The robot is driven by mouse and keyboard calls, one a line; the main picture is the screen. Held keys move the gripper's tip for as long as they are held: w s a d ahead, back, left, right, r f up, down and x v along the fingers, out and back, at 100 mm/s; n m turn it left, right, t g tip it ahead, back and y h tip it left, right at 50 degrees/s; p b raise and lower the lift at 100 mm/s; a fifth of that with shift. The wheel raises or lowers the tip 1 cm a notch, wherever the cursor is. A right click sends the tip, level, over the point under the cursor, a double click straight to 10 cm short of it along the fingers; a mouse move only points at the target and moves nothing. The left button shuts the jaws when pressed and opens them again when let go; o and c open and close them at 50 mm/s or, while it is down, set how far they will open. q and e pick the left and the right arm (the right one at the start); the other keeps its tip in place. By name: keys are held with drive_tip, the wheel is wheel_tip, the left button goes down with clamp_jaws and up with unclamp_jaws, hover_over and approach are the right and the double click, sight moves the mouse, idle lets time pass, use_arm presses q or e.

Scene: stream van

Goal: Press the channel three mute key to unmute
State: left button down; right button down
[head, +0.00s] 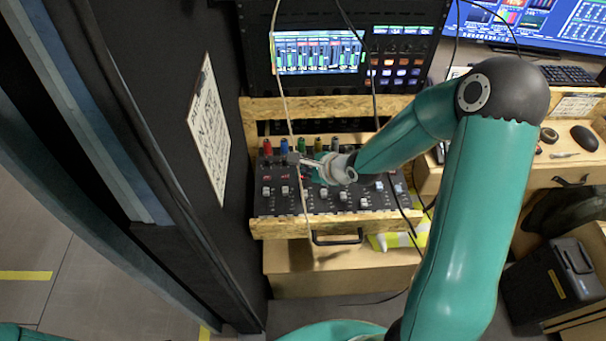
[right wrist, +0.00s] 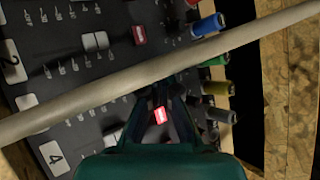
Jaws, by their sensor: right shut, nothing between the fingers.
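The mixer (head: 330,203) sits in a wooden rack, with coloured knobs along its far edge and faders nearer. In the head view my right gripper (head: 305,161) is over its upper left part, shut and empty. In the right wrist view the gripper (right wrist: 156,96) points down at the panel, its tips partly hidden by a pale cable. A lit red key (right wrist: 160,115) shows between its finger links, roughly in line with the label 4 (right wrist: 55,155). Another lit red key (right wrist: 139,35) is farther up. The channel three mute key seems hidden by cable and fingers; contact is unclear. My left gripper is out of view.
The pale cable (head: 296,130) hangs across the mixer. A lit screen unit (head: 318,53) stands behind it. A dark wall panel (head: 150,120) closes the left side. A mouse (head: 584,138) and keyboard (head: 567,75) are at right, with a black case (head: 552,285) below.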

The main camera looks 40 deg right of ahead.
sight(306, 180)
drive_tip(key=shift+f, duration=0.3)
idle(0.5)
drive_tip(key=shift+r+p, duration=0.75)
drive_tip(key=shift+p, duration=0.05)
wheel_tip(306, 180, up, 6)
drive_tip(key=p, duration=0.6)
drive_tip(key=shift+s, duration=0.15)
